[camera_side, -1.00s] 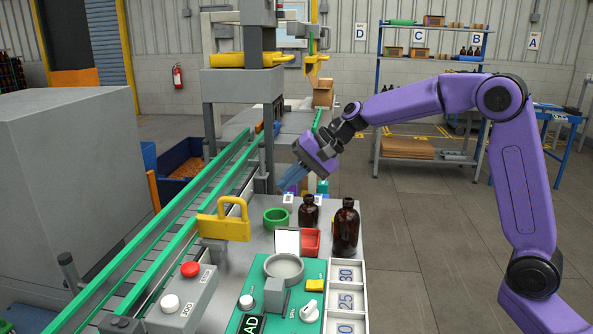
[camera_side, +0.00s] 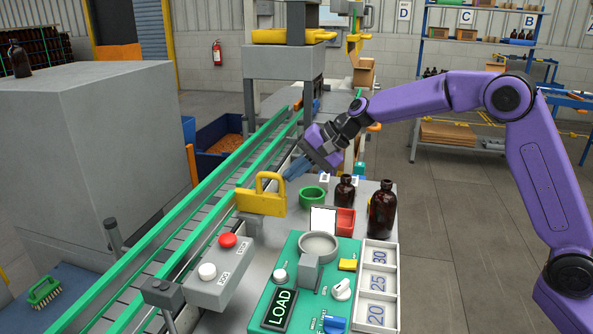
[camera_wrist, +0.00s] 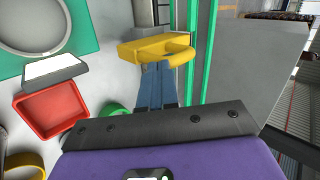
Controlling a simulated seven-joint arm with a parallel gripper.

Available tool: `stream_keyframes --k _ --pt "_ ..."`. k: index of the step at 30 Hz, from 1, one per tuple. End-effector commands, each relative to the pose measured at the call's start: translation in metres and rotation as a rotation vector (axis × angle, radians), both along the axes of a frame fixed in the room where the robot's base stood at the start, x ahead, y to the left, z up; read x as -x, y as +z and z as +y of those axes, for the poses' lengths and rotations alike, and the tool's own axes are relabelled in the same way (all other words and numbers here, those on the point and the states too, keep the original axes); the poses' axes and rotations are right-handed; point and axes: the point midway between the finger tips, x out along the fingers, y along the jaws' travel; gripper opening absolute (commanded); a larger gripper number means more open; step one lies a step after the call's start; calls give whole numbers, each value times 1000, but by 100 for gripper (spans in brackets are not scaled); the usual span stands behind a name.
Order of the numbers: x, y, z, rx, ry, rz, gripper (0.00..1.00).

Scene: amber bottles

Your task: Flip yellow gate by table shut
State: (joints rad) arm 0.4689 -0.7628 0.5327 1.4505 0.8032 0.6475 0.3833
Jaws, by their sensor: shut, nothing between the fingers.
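The yellow gate (camera_side: 262,203), a flat plate with a loop handle, stands at the table's edge beside the conveyor's near green rail.
A green ring (camera_side: 312,196), red tray (camera_side: 345,222) and amber bottles (camera_side: 382,210) stand right of the gate. A button box (camera_side: 220,268) and green control panel (camera_side: 311,285) are nearer. The conveyor (camera_side: 200,220) runs along the left.

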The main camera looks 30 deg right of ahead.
Motion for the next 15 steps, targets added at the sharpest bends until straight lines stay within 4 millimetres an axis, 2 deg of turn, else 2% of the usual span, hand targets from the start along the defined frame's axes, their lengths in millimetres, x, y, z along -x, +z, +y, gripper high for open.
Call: stream_keyframes --k 5,15 --pt "-9 0 9 1 3 -1 0" --pt "-43 -1 44 1 2 0 0"
